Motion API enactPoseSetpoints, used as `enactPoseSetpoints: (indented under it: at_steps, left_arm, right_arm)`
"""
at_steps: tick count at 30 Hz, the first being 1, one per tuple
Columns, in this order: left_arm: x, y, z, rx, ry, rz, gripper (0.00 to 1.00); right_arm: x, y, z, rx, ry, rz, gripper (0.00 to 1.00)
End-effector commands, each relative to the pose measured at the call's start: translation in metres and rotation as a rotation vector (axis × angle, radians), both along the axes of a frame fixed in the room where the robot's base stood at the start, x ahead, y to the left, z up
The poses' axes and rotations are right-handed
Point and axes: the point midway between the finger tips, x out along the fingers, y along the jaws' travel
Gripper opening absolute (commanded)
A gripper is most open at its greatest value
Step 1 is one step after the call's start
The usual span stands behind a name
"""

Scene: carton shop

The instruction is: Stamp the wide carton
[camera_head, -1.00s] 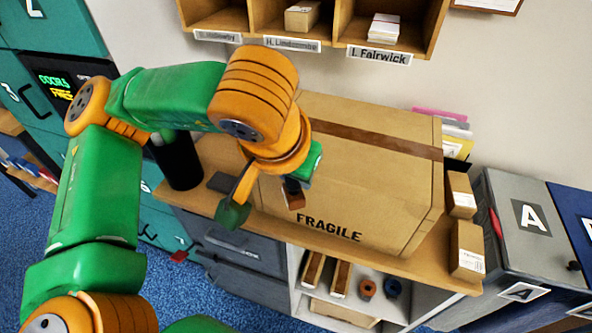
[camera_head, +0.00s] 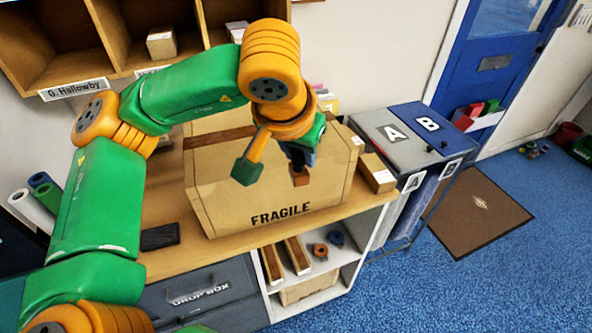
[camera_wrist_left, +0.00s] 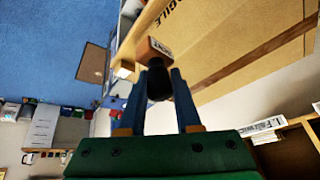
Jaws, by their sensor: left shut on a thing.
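The wide carton (camera_head: 230,185) stands on the wooden counter, a large brown box with a dark tape strip and FRAGILE printed low on its front. It also shows in the left wrist view (camera_wrist_left: 220,45). My left gripper (camera_head: 300,160) is in front of the carton's front face, toward its right part. In the left wrist view it (camera_wrist_left: 158,90) is shut on the dark handle of a stamp (camera_wrist_left: 153,55), whose block is reddish brown. The block also shows in the head view (camera_head: 300,178), above and right of FRAGILE; I cannot tell whether it touches the carton. My right gripper is out of view.
A dark pad (camera_head: 160,236) lies on the counter left of the carton. Small boxes (camera_head: 377,172) stand at its right end. Bins A (camera_head: 395,135) and B (camera_head: 430,125) stand farther right. Cubbyholes (camera_head: 80,45) hang above.

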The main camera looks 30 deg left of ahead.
Motion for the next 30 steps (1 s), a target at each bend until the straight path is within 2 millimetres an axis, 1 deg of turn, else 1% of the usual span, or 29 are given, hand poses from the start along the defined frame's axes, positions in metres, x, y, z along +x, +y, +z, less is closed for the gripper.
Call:
enactPoseSetpoints:
  at_steps: [1,5,9,11,15,19,22,26,30]
  left_arm:
    - [0.009,0.005,0.008,-0.003,0.002,0.004,0.0]
    - [0.031,0.022,0.016,-0.003,0.001,0.003,0.0]
    - [0.053,0.046,0.023,-0.004,0.0,0.007,0.0]
    - [0.061,0.058,0.024,-0.003,0.002,0.01,0.0]
    - [0.077,0.089,0.026,-0.002,0.001,0.019,0.0]
    - [0.087,0.115,0.025,-0.002,0.0,0.025,0.0]
    - [0.089,0.125,0.022,-0.001,0.0,0.026,0.0]
    - [0.09,0.126,0.014,0.0,-0.001,0.024,0.0]
    - [0.09,0.126,-0.003,0.0,-0.002,0.024,0.0]
  right_arm:
    - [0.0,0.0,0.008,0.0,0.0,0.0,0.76]
    - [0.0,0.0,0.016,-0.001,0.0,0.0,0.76]
    - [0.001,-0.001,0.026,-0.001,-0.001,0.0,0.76]
    - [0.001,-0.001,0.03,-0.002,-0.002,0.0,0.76]
    - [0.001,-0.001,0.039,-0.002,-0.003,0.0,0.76]
    - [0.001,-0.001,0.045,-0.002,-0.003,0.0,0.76]
    - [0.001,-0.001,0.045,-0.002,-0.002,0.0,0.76]
    - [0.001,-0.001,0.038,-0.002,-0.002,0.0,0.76]
    - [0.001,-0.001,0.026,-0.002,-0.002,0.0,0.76]
